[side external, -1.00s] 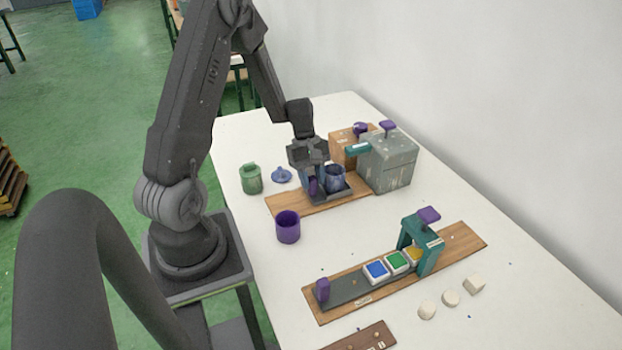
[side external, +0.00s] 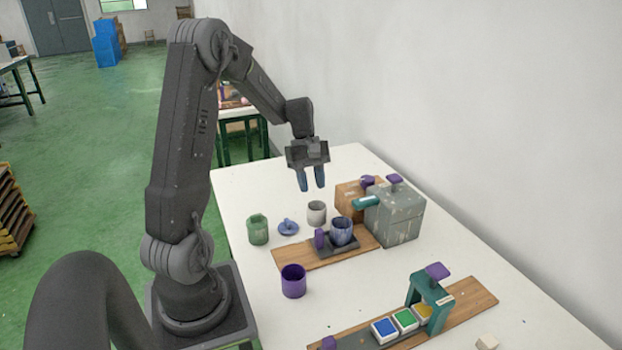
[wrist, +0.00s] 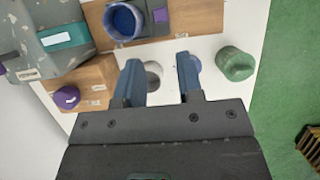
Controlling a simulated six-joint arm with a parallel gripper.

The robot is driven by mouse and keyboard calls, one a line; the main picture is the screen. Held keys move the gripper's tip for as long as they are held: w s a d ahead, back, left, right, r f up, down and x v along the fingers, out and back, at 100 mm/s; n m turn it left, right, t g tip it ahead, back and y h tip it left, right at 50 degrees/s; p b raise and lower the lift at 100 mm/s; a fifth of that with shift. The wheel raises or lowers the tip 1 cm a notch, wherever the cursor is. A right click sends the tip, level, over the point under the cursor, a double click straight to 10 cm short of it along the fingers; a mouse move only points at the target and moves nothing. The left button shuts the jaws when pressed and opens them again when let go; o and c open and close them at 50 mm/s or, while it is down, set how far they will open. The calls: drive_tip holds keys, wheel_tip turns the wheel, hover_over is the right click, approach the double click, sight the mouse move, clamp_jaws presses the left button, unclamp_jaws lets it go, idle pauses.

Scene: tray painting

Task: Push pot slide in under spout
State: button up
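The pot slide (side external: 334,247) is a dark plate with a purple upright handle (side external: 319,238) on a wooden board. A blue-glazed pot (side external: 341,231) stands on the slide, close to the grey box (side external: 400,217) with the teal spout (side external: 366,202). In the wrist view the pot (wrist: 124,20) and the purple handle (wrist: 160,16) show beyond the fingers, with the teal spout (wrist: 69,38) to their left. My gripper (side external: 312,188) is raised above the table behind the slide, fingers apart and empty. Both fingers (wrist: 157,62) show apart in the wrist view.
A white cup (side external: 317,212), a blue lid (side external: 288,228), a green jar (side external: 258,229) and a purple cup (side external: 293,281) stand around the board. A wooden box (side external: 353,197) adjoins the grey box. A second board with a teal arch (side external: 430,303) lies in front.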

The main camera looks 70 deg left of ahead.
drive_tip(key=shift+a+r, duration=0.15)
drive_tip(key=shift+r, duration=0.2)
drive_tip(key=shift+c, duration=0.3)
